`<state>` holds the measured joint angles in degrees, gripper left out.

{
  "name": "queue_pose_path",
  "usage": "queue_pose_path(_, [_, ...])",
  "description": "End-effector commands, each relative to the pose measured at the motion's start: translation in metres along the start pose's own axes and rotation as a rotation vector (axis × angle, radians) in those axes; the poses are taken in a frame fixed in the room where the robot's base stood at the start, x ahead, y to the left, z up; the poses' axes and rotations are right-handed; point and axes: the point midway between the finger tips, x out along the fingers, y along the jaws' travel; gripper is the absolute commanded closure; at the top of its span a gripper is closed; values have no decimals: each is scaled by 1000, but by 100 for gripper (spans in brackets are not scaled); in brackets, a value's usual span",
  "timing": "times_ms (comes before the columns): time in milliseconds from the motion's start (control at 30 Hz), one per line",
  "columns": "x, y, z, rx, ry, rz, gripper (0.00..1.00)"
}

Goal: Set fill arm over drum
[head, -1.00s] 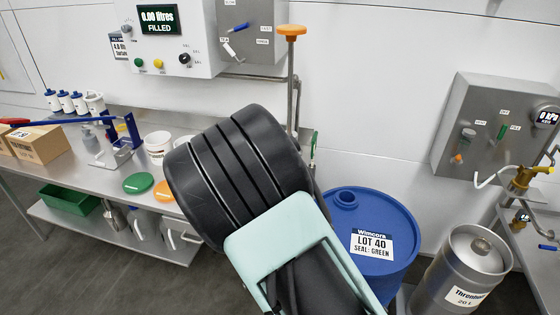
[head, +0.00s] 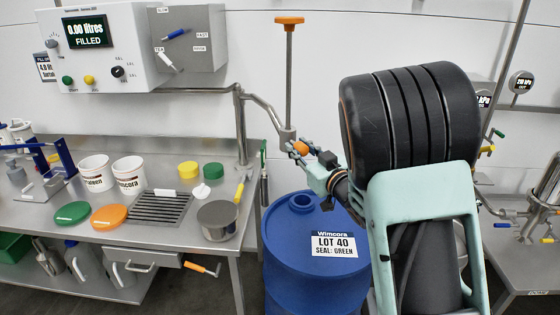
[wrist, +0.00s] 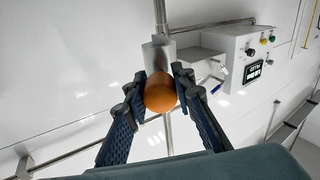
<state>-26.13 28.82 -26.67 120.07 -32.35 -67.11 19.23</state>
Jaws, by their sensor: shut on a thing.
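The fill arm (head: 263,112) is a bent grey pipe. Its end carries a tall thin rod with an orange T-handle (head: 289,20) on top and an orange knob (head: 301,148) low on its front. My gripper (head: 299,149) is shut on that knob. The wrist view shows the knob (wrist: 160,93) between both fingers (wrist: 158,85). The blue drum (head: 290,255) stands on the floor, labelled LOT 40, SEAL: GREEN. Its open bung hole (head: 303,200) appears below and slightly right of the fill arm's end. I cannot tell their depth offset.
The filler console (head: 110,48) reads 0.00 litres. A steel bench (head: 130,235) at left holds white tubs (head: 128,178), coloured lids (head: 110,216), a drain grate (head: 158,208) and a steel pot (head: 217,220). Pipework (head: 530,210) stands at right.

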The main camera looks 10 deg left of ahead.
Motion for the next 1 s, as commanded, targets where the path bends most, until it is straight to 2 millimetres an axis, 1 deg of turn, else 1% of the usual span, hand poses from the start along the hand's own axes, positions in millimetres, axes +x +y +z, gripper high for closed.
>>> queue_pose_path(33, [-1,14,5,-2,3,-8,100])
queue_pose_path(100, [0,25,6,-2,6,-34,100])
queue_pose_path(200, [2,40,8,-2,11,-67,100])
queue_pose_path(400, [5,62,10,-1,20,-120,100])
queue_pose_path(600, [8,75,12,-1,25,-152,100])
queue_pose_path(1000, [9,84,10,-1,30,-160,100])
